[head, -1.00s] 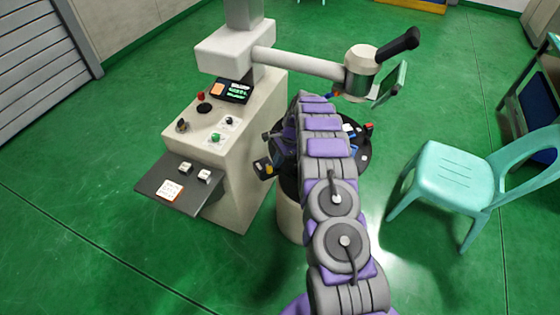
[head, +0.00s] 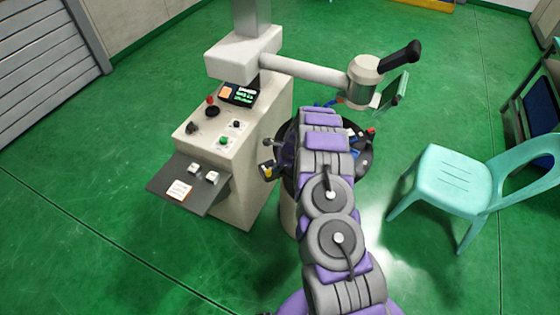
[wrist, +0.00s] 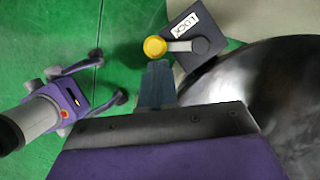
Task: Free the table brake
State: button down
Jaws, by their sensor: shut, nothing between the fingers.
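The table brake is a dark box with a white LOCK label (wrist: 188,24) and a grey lever ending in a yellow knob (wrist: 154,46), seen at the top of the wrist view. The lever lies across the box, its knob at the left. My gripper (wrist: 157,66) is shut and empty, its tips just below the knob; I cannot tell whether they touch it. The round dark table (wrist: 285,100) fills the right of the wrist view. In the head view the brake (head: 267,173) shows small at the table's left edge, and my arm hides my gripper.
A beige machine console (head: 235,130) with buttons, a screen and a side shelf stands left of the table. Its overhead arm (head: 310,70) reaches above the table. A turquoise chair (head: 455,172) stands at right. Green floor is open at the front left.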

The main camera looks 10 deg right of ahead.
aim_at(267, 171)
jog(key=a+m+p, duration=0.1)
jog(key=a+m+t+p, duration=0.1)
jog(key=m+p, duration=0.1)
jog(key=shift+s+r+m, duration=0.1)
jog(key=shift+s+m, duration=0.1)
jog(key=shift+m, duration=0.1)
jog(key=shift+w+a+m+t+h+p, duration=0.2)
jog(key=shift+a+m+t+h+p, duration=0.35)
jog(key=shift+m+p, duration=0.45)
jog(key=shift+w+a+p, duration=0.15)
jog(key=shift+a+p, duration=0.15)
jog(key=shift+p, duration=0.15)
jog(key=shift+a, duration=0.1)
jog(key=shift+d+f, duration=0.2)
jog(key=shift+d, duration=0.05)
jog(key=s+d+r+p, duration=0.1)
jog(key=s+d+r, duration=0.3)
jog(key=r, duration=0.5)
jog(key=shift+s+d+r, duration=0.2)
jog(key=shift+s+d, duration=0.15)
jog(key=shift+s, duration=0.55)
